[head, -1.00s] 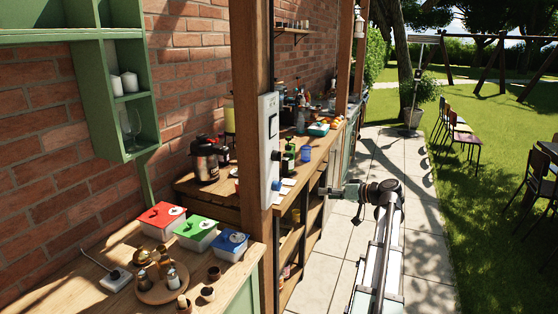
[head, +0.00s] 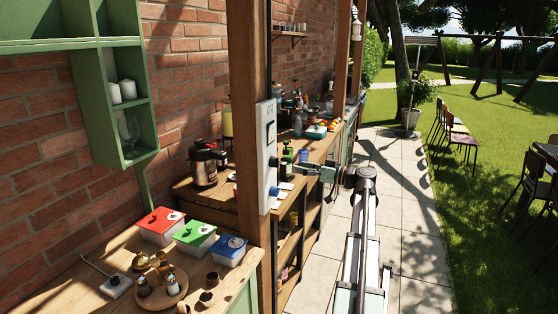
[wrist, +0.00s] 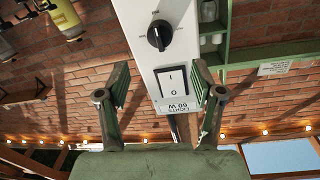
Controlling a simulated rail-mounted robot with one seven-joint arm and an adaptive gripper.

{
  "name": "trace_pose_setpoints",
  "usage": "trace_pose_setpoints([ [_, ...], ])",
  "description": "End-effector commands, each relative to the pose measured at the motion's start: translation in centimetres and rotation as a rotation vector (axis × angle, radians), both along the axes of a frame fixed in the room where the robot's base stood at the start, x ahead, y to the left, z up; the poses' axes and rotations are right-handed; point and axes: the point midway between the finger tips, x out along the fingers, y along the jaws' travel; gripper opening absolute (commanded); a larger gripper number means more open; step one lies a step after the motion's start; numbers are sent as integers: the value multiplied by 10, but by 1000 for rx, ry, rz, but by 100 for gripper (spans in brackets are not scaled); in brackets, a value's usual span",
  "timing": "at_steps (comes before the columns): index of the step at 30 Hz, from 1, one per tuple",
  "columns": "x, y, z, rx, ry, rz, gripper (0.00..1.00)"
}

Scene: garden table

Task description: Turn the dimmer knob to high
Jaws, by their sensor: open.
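The white control panel (head: 266,150) is fixed to the wooden post in the head view; it also fills the middle of the wrist view (wrist: 150,55). A round black dimmer knob (wrist: 159,35) with a pale mark sits on it, above a rocker switch (wrist: 173,80) and a "LIGHTS 60 W" label in the upside-down wrist view. My gripper (head: 298,171) is close to the panel's right side in the head view. In the wrist view its open, empty fingers (wrist: 162,84) straddle the switch area in the picture, with the knob above them and apart.
Wooden counters with jars and bottles (head: 288,155) stand behind the post. Lidded boxes (head: 195,235) stand on the near counter (head: 105,285). The paved path (head: 398,190) to the right is clear.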

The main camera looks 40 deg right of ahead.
Motion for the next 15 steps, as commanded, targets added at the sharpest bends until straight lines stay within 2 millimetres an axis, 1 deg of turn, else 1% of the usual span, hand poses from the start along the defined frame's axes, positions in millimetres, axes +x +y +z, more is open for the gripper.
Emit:
trace_pose_setpoints([
  [1, 10, 5, 3, 1, 1, 3, 67],
  [6, 41, 19, 4, 2, 1, 2, 67],
  [12, 69, 32, 3, 1, 1, 2, 67],
  [15, 77, 35, 2, 1, 0, 1, 67],
])
